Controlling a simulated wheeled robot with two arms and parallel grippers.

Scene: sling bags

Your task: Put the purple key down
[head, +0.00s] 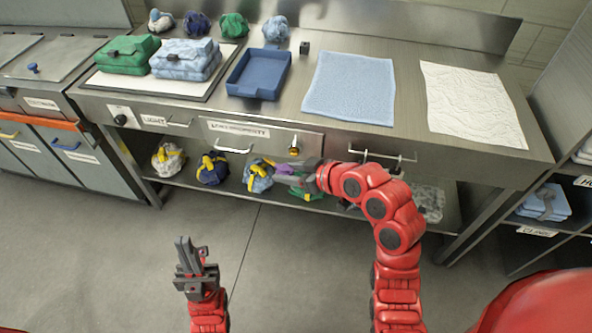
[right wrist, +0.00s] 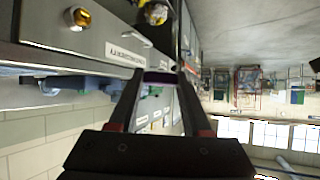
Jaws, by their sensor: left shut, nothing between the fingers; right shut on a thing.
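The purple key (head: 285,169) shows as a small purple patch at the fingertips of my right gripper (head: 282,172), in front of the counter's lower shelf. In the right wrist view the purple key (right wrist: 160,77) sits between the two fingertips, and the gripper is shut on it. Most of the key is hidden by the fingers. My left gripper (head: 184,250) is shut and empty, held up over the floor at the lower left.
The metal counter has a labelled drawer (head: 222,127) with a yellow-orange knob (head: 294,151). On top are a blue tray (head: 238,92), a blue towel (head: 350,88), a white cloth (head: 470,105) and folded bags (head: 185,58). Several bags with yellow straps (head: 212,170) sit on the lower shelf.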

